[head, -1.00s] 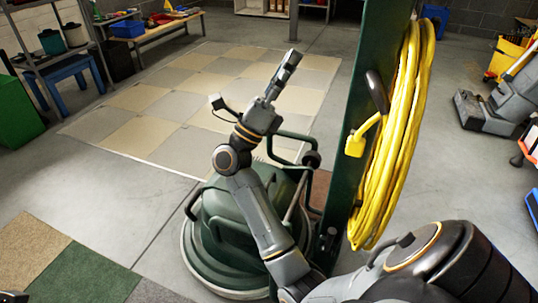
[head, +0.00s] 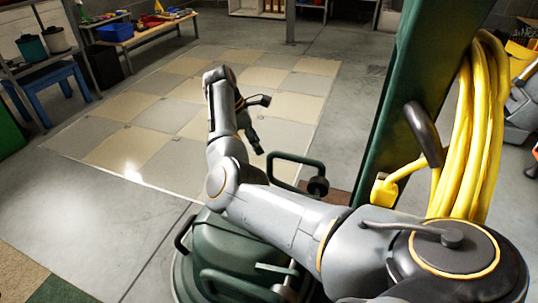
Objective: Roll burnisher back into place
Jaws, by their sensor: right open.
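The burnisher is a green floor machine. Its rounded body (head: 222,245) sits at the bottom centre, partly hidden under my right arm. Its tall green column (head: 420,80) leans up at the right, with a coiled yellow cord (head: 485,130) and a black hook on it. A dark green bar loop (head: 290,157) with a black knob stands at the machine's front. My right gripper (head: 256,143) is open and empty, pointing down beyond the body, just left of the bar loop and apart from it in the picture. My left gripper is out of view.
A beige and grey tiled floor patch (head: 150,115) lies ahead, with bare concrete around it. A bench (head: 150,32) with a blue bin and a shelf with a blue stool stand at the upper left. Another grey machine (head: 525,105) stands at the right edge.

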